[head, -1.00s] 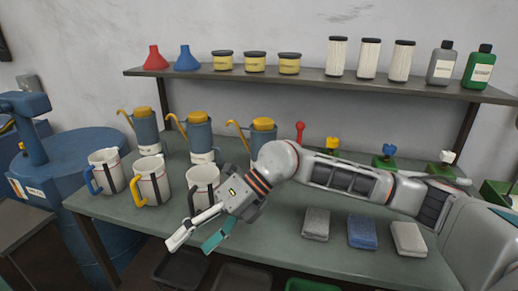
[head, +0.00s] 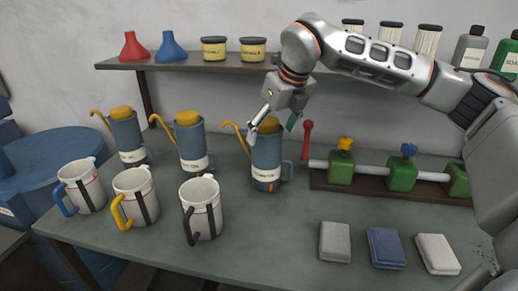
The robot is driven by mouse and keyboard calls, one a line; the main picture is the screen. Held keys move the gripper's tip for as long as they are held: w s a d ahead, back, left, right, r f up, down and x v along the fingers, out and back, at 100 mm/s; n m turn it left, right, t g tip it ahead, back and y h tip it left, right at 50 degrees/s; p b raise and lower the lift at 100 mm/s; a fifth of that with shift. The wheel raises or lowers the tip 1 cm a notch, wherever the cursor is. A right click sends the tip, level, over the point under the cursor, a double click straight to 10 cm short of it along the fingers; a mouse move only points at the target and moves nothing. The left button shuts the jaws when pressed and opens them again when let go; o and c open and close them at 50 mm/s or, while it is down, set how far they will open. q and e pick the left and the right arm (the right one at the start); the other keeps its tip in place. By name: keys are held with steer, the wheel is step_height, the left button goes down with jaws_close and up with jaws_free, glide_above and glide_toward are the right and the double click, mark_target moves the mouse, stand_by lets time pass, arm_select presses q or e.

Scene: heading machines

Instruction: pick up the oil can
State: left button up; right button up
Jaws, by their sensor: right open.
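Three blue oil cans with yellow caps, curved yellow spouts and white label bands stand upright in a row at the back left of the bench: the left one (head: 126,137), the middle one (head: 191,150) and the right one (head: 267,160). My right gripper (head: 273,125) is open and points down at the top of the right oil can, in front of part of its cap. I cannot tell whether its fingers touch the can. My left gripper is out of view.
Three measuring jugs stand in front of the cans: blue-handled (head: 82,188), yellow-handled (head: 135,197), black-handled (head: 202,208). A green valve rack (head: 402,177) stands right of the cans. Three sponges (head: 386,248) lie at front right. A shelf (head: 190,66) with funnels and tins hangs above.

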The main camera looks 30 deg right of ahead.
mark_target(267, 149)
steer(key=shift+w+f, duration=0.1)
steer(key=shift+w, duration=0.25)
steer(key=shift+x, duration=0.9)
steer(key=shift+w+d+f, duration=0.1)
steer(key=shift+w+f, duration=0.05)
steer(key=shift+f, duration=0.4)
steer(key=shift+x, duration=2.4)
steer(key=shift+d, duration=0.1)
steer(key=c, duration=1.5)
steer(key=shift+c, duration=0.3)
steer(key=shift+r, duration=0.15)
